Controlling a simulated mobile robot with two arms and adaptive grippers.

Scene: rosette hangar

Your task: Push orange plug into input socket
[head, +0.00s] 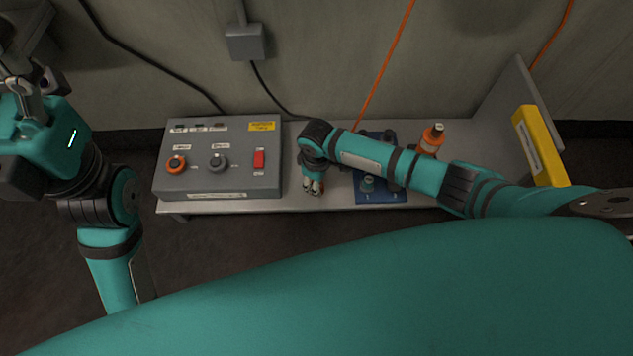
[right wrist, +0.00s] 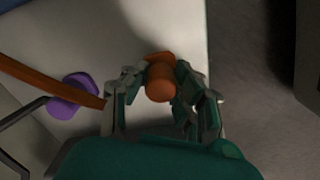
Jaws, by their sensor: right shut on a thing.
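The orange plug (right wrist: 160,82) sits between the fingers of my right gripper (right wrist: 158,98), which is shut on it, in the right wrist view. In the head view my right gripper (head: 312,187) points down over the bench, just right of the grey control box (head: 215,185); the plug is mostly hidden there.
A purple plug (right wrist: 72,96) and an orange cable (right wrist: 48,82) lie left of my right gripper. My right arm crosses above the mat.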

